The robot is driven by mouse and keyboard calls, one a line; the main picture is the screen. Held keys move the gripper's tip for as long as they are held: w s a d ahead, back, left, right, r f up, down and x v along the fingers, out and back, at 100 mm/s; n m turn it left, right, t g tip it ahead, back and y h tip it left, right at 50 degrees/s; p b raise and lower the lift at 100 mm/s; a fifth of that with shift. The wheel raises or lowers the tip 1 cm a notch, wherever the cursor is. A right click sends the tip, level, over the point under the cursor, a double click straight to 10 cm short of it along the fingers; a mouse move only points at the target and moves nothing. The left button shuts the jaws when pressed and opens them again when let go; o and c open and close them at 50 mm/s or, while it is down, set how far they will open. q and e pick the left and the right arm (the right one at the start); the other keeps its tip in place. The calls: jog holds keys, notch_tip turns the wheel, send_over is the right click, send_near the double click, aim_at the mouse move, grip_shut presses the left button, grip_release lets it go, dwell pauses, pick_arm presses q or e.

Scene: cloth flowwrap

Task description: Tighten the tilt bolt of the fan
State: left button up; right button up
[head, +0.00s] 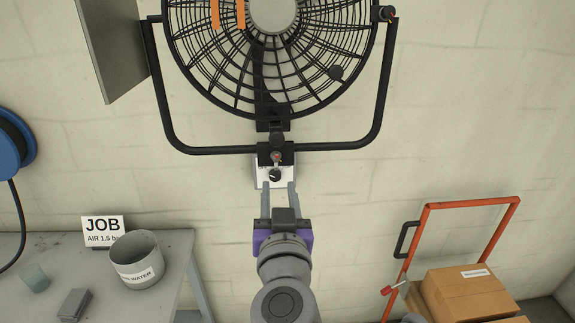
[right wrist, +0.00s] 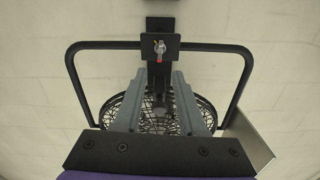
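The fan (head: 270,60) has a black wire cage and hangs in a black U-shaped yoke (head: 383,95) on the wall. A dark bolt (head: 388,14) with a red mark sits at the yoke's upper right end. A black bracket (head: 276,150) at the yoke's bottom middle carries another red-marked bolt (head: 276,156), silvery in the right wrist view (right wrist: 160,47). I cannot tell by label which is the tilt bolt. My right gripper (head: 279,188) is open, its fingers pointing up just below the bracket. Nothing shows between its fingertips (right wrist: 163,75) but the fan behind. My left gripper is out of view.
A white plate with a dark knob (head: 275,175) sits under the bracket. A grey table (head: 170,247) at lower left holds a bucket (head: 136,258) and a JOB sign (head: 103,231). An orange trolley (head: 470,204) with boxes (head: 465,295) stands at lower right. A grey panel (head: 112,50) is left of the fan.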

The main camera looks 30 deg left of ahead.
aim_at(277, 161)
jog(key=p+x, duration=0.1)
jog(key=x, duration=0.8)
jog(key=shift+w+a, duration=0.25)
grip_shut()
